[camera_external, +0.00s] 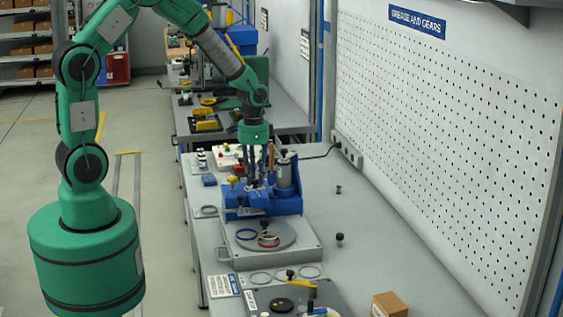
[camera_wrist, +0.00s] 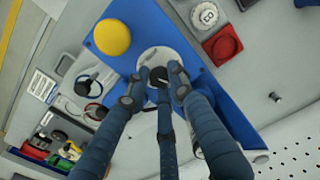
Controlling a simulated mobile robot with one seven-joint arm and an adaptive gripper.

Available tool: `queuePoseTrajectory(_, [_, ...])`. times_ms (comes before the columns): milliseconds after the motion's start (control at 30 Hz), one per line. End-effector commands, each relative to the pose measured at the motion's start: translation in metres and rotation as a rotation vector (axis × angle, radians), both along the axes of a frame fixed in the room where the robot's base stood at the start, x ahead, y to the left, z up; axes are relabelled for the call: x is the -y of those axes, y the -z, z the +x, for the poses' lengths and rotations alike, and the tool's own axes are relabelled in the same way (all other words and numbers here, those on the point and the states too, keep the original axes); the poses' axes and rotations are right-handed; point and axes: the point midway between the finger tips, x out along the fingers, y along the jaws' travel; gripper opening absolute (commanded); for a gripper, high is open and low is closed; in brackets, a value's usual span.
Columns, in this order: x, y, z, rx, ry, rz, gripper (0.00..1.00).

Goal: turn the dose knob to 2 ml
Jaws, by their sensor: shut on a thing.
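The dose knob (camera_wrist: 159,74) is small and black with a pale mark on top. It sits on a round light plate (camera_wrist: 150,57) on the blue machine (camera_wrist: 205,88), which also shows in the external view (camera_external: 285,207). My gripper (camera_wrist: 156,84) reaches down over the machine with its dark fingers shut around the knob. In the external view my gripper (camera_external: 256,182) stands over the blue machine, and the knob is hidden there. Scale numbers around the knob are too small to read, so I cannot tell its setting.
A yellow button (camera_wrist: 112,37) stands close beside the knob plate. A metal cylinder (camera_external: 284,175) rises from the machine near my fingers. A grey plate with rings (camera_external: 300,241) lies in front. A cardboard box (camera_external: 390,305) stands nearer the camera. The bench's right side is mostly clear.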

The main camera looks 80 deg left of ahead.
Motion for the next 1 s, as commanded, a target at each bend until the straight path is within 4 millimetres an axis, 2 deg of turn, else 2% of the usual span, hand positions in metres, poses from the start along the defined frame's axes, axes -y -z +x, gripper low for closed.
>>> queuePoseTrajectory(67, [0.000,0.000,0.000,0.001,0.000,0.001,0.00])
queuePoseTrajectory(100, [0.000,0.000,0.000,0.001,0.000,0.001,0.27])
queuePoseTrajectory(200, [0.000,0.000,0.000,0.001,-0.001,0.001,0.42])
queuePoseTrajectory(667, [0.000,-0.007,0.001,0.002,-0.001,0.001,0.42])
queuePoseTrajectory(867, [0.000,-0.026,0.001,0.003,-0.001,0.001,0.42])
queuePoseTrajectory(1000, [-0.001,-0.048,0.001,0.004,-0.001,0.002,0.42])
